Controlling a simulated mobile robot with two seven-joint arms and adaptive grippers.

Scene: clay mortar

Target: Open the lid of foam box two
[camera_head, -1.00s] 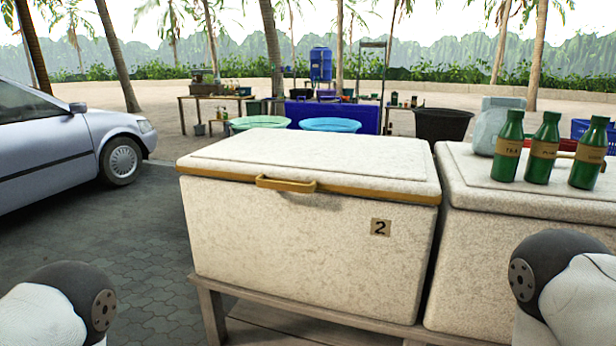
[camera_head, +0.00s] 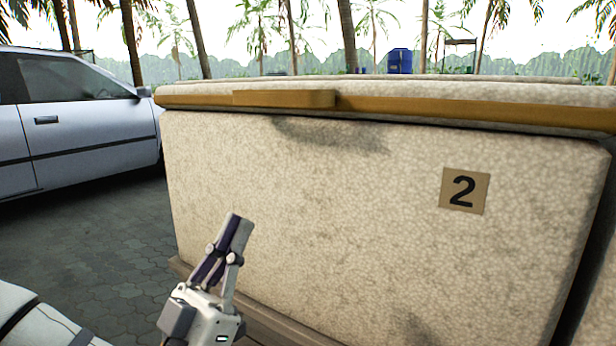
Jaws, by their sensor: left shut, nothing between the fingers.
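Foam box two (camera_head: 330,215) is a large speckled cream box that fills most of the view, with a "2" label (camera_head: 464,190) on its front. Its lid (camera_head: 500,92) lies shut on top, with a tan band along the front edge. The tan handle (camera_head: 284,98) sticks out from the lid's front edge, left of the middle. My left gripper (camera_head: 238,222) is low in front of the box's front face, below the handle and apart from it. Its fingers point up and are together, with nothing held. My right gripper is not in view.
The box stands on a wooden stand (camera_head: 262,322). A silver car (camera_head: 75,125) is parked at the left on grey paving (camera_head: 90,235). The paving between car and box is clear. A blue water container (camera_head: 400,60) and palms show behind.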

